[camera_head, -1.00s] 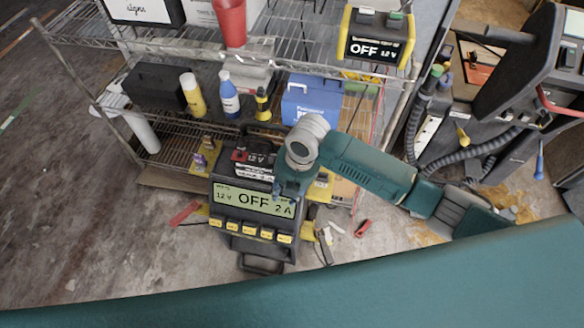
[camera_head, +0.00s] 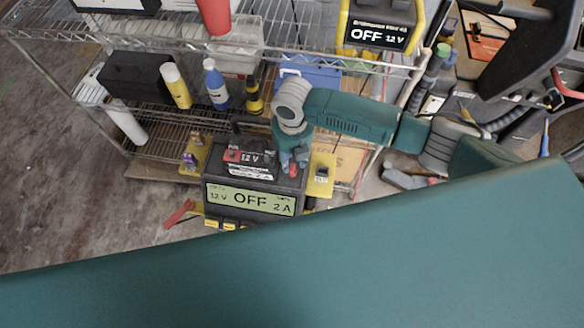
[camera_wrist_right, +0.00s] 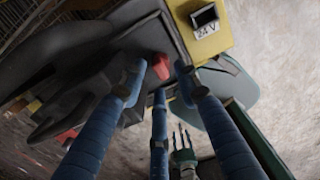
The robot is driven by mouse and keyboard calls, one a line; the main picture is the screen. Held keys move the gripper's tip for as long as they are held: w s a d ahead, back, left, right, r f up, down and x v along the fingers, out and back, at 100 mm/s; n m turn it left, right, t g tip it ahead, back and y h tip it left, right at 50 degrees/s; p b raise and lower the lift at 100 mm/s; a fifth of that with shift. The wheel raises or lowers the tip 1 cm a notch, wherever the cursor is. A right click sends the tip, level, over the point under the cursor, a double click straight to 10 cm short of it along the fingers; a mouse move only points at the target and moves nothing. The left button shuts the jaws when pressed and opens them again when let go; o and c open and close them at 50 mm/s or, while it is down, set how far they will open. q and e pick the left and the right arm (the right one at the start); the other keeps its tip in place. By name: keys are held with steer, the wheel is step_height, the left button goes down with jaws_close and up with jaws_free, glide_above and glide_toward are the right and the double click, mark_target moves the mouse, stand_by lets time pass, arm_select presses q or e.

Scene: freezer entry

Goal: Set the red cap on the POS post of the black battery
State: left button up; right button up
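The black battery (camera_head: 249,170) with a "12 V" label stands behind the charger in the head view. A red piece (camera_head: 232,155) shows on its left top. My right gripper (camera_head: 292,166) points down over the battery's right end. A small red piece (camera_head: 292,171) shows at its fingertips. In the right wrist view, three blue fingers (camera_wrist_right: 161,82) stand apart, with a red piece (camera_wrist_right: 160,66) beyond or between their tips; contact is unclear. My left gripper is not in view.
A charger (camera_head: 250,199) reading "OFF" stands in front of the battery. Yellow blocks flank it, left (camera_head: 195,158) and right (camera_head: 320,180). A wire shelf (camera_head: 140,40) holds bottles and boxes behind. A red tool (camera_head: 180,214) lies on the floor at left.

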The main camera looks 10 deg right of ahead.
mark_target(292, 167)
steer(key=f, duration=0.3)
steer(key=shift+s+f, duration=0.2)
steer(key=shift+f, duration=0.2)
steer(key=shift+a+f, duration=0.1)
steer(key=shift+f, duration=0.1)
steer(key=shift+w, duration=0.1)
steer(key=c, duration=0.6)
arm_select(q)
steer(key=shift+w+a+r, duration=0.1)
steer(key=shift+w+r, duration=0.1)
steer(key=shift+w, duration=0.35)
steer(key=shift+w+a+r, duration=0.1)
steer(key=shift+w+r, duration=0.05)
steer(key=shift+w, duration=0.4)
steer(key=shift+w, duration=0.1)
arm_select(e)
steer(key=shift+r, duration=0.15)
